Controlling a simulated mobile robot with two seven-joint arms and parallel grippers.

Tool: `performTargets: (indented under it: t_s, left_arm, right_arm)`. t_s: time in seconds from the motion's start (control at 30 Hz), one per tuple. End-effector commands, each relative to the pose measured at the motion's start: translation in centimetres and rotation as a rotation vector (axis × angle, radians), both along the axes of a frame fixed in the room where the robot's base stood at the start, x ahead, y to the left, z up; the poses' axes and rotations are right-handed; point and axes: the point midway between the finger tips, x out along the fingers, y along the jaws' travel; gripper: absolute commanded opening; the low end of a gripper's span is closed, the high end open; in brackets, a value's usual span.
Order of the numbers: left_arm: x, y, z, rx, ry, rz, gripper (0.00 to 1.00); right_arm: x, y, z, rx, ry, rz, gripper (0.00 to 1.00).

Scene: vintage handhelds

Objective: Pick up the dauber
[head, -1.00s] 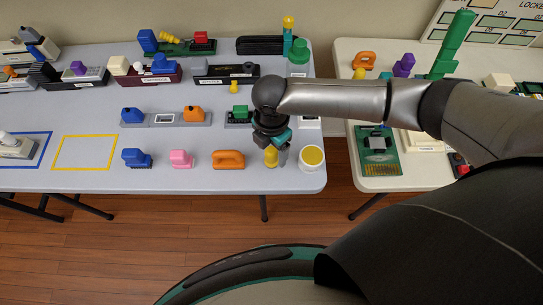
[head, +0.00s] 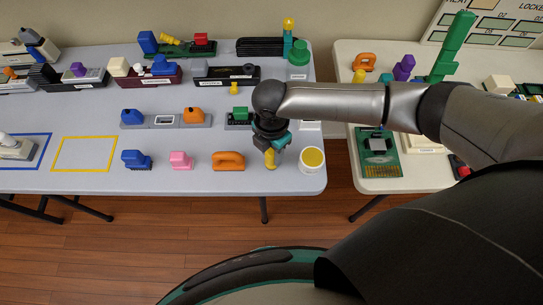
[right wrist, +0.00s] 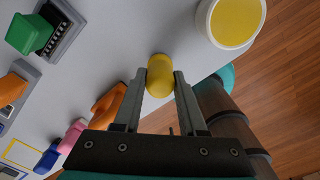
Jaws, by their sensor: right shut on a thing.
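The dauber appears to be the small yellow rounded piece (head: 270,160) near the front right of the grey table, left of a white pot with a yellow top (head: 312,159). My right gripper (head: 272,153) points down over it and is shut on it. In the right wrist view the yellow dauber (right wrist: 160,76) sits between the two fingertips (right wrist: 160,86), touched on both sides. Its lower part is hidden, and I cannot tell whether it is clear of the table. My left gripper is not in view.
An orange handled block (head: 228,161), a pink block (head: 181,160) and a blue block (head: 136,159) stand left of the gripper. A green block (head: 240,114) on a grey base stands behind it. A gap separates this table from the cream table (head: 395,184) on the right.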

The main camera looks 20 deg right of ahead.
Motion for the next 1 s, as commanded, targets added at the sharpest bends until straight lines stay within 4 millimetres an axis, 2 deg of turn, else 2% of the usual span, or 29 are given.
performTargets:
  t_s: [0.37,0.57,0.77,1.0]
  left_arm:
    - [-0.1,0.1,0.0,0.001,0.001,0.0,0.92]
    - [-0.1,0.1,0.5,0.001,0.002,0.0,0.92]
    - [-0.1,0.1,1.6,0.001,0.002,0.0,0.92]
    - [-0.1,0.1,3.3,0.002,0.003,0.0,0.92]
  right_arm:
    - [0.0,0.0,0.1,0.0,-0.001,0.0,0.0]
    - [0.1,0.0,1.4,0.001,-0.002,-0.001,0.0]
    - [0.1,0.0,5.4,0.002,-0.004,0.001,0.0]
    - [0.2,0.0,12.6,0.003,-0.007,0.001,0.0]
